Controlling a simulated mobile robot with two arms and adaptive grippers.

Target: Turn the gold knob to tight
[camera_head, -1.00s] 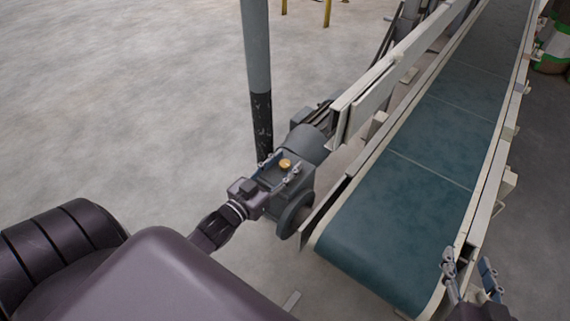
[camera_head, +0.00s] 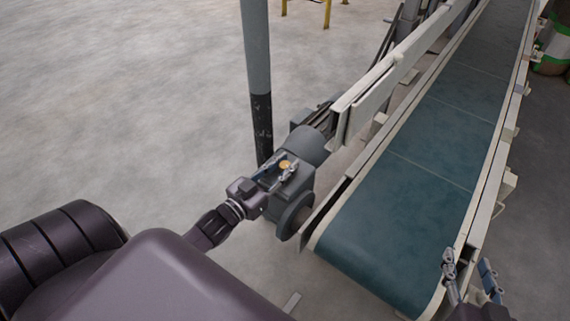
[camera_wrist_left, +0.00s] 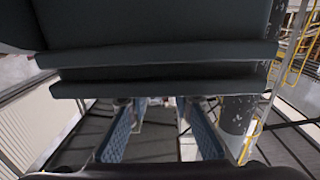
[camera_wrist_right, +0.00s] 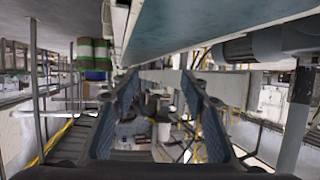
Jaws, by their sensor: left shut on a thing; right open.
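The gold knob (camera_head: 285,165) sits on top of the grey gearbox (camera_head: 300,189) beside the near end of the conveyor. My left gripper (camera_head: 279,171) reaches in from the left over the gearbox, with its fingers around the knob, shut on it. In the left wrist view the blue finger pads (camera_wrist_left: 160,125) show, but the knob cannot be made out there. The dark gearbox housing (camera_wrist_left: 160,45) fills the top of that view. My right gripper (camera_head: 474,276) is open and empty at the lower right, by the conveyor's near right edge. Its spread fingers show in the right wrist view (camera_wrist_right: 160,110).
The conveyor belt (camera_head: 440,130) runs from near centre to the top right, with a pale side rail (camera_head: 385,85). A grey post (camera_head: 257,70) with a black lower part stands behind the gearbox. Open concrete floor (camera_head: 120,100) lies to the left. A green-banded drum (camera_head: 553,45) stands far right.

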